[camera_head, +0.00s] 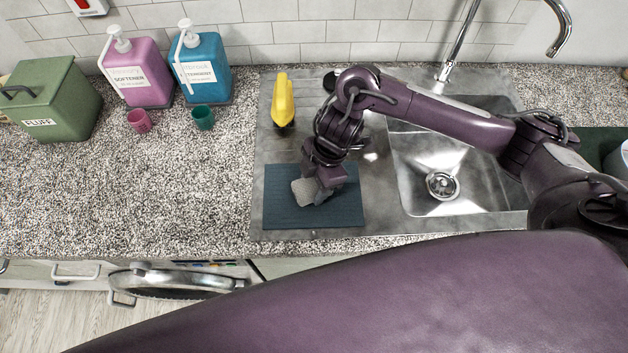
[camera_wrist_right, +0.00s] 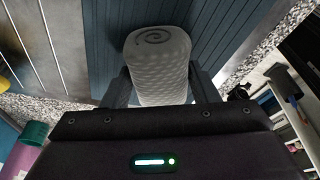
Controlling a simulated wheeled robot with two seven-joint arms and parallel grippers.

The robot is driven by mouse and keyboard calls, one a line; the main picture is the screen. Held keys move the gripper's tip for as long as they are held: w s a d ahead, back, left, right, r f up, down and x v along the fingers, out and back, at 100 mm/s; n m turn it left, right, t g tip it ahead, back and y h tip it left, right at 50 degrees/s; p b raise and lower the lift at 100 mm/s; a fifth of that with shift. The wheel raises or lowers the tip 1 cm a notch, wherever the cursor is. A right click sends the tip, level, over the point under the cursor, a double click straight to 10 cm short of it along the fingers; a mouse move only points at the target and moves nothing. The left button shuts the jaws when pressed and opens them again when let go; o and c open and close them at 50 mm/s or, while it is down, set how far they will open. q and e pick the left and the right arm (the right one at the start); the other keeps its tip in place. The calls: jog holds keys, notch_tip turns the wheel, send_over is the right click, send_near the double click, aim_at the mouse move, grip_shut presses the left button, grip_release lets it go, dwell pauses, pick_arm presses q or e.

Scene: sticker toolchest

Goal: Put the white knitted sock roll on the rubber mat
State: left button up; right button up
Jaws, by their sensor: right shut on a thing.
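The white knitted sock roll (camera_head: 304,192) is held at the dark blue rubber mat (camera_head: 345,208), over its middle. My right gripper (camera_head: 318,190) is shut on the roll; in the right wrist view the roll (camera_wrist_right: 158,65) sits between the two fingers (camera_wrist_right: 158,90), its spiral end toward the mat (camera_wrist_right: 215,25). The roll looks very close to the mat, but I cannot tell whether it touches. The gripper hides part of the roll and mat. My left gripper is not in view.
The mat lies on the steel drainboard, left of the sink basin (camera_head: 415,180). A yellow bottle (camera_head: 283,100) stands behind it. Pink (camera_head: 138,75) and teal (camera_head: 203,70) dispensers, two small cups and a green box (camera_head: 50,100) stand left. The counter left of the mat is clear.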

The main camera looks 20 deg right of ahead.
jog(key=o, duration=1)
jog(key=shift+r, duration=0.45)
jog(key=v, duration=1.1)
jog(key=shift+d+p, duration=0.2)
jog(key=shift+p, duration=0.25)
jog(key=shift+r, duration=0.15)
